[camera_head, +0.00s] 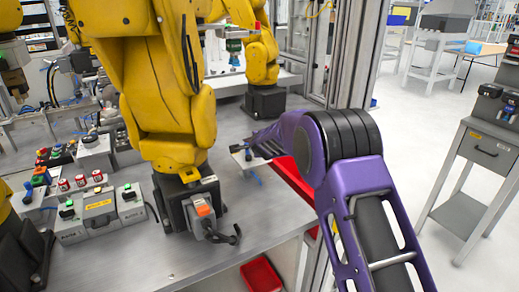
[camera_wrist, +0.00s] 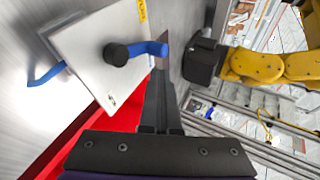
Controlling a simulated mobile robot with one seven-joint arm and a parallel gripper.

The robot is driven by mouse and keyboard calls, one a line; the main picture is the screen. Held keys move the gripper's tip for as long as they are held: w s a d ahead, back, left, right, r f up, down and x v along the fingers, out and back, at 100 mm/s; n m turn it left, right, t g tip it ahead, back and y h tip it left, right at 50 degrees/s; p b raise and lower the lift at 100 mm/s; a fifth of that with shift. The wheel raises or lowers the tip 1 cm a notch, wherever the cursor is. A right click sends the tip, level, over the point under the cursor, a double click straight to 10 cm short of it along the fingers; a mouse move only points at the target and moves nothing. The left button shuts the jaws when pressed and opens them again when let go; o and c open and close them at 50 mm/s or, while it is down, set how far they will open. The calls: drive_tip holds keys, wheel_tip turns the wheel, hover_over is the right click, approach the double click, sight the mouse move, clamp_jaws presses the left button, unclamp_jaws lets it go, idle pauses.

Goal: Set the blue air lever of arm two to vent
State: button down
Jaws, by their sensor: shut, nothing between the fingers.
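The blue air lever (camera_wrist: 150,48) turns on a black round knob (camera_wrist: 116,54) on a pale plate (camera_wrist: 75,40). In the wrist view it points right from the knob. A blue hose (camera_wrist: 47,75) leaves the plate's left side. In the head view the plate (camera_head: 249,163) stands right of the yellow arm's base, with the lever too small to read. My gripper (camera_wrist: 160,75) is shut and empty, its fingertips just below the lever's end in the wrist view. I cannot tell whether they touch it.
A yellow robot arm (camera_head: 165,85) stands left of the plate; another (camera_head: 262,55) stands behind. A red tray (camera_head: 290,178) lies beside the plate. Control boxes (camera_head: 100,208) with buttons are at left. A red bin (camera_head: 261,276) sits below the bench edge. Open floor lies right.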

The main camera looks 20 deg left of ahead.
drive_tip(key=shift+w+d+f, duration=0.2)
drive_tip(key=shift+w, duration=0.2)
drive_tip(key=shift+w+d+f, duration=0.15)
drive_tip(key=shift+w+f, duration=0.05)
drive_tip(key=shift+w, duration=0.15)
drive_tip(key=shift+s+a+r+b, duration=0.1)
drive_tip(key=shift+s+a+b, duration=0.05)
drive_tip(key=shift+a+b, duration=0.35)
drive_tip(key=shift+n+g+y+b, duration=0.3)
drive_tip(key=shift+n+y+b, duration=0.1)
drive_tip(key=shift+y+b, duration=0.15)
drive_tip(key=shift+a+n+g+y+b, duration=0.2)
drive_tip(key=shift+n+g+y+b, duration=0.4)
drive_tip(key=shift+n, duration=0.4)
drive_tip(key=shift+a+y+b, duration=0.25)
drive_tip(key=shift+a+b, duration=0.05)
drive_tip(key=shift+b, duration=0.05)
drive_tip(key=shift+s, duration=0.15)
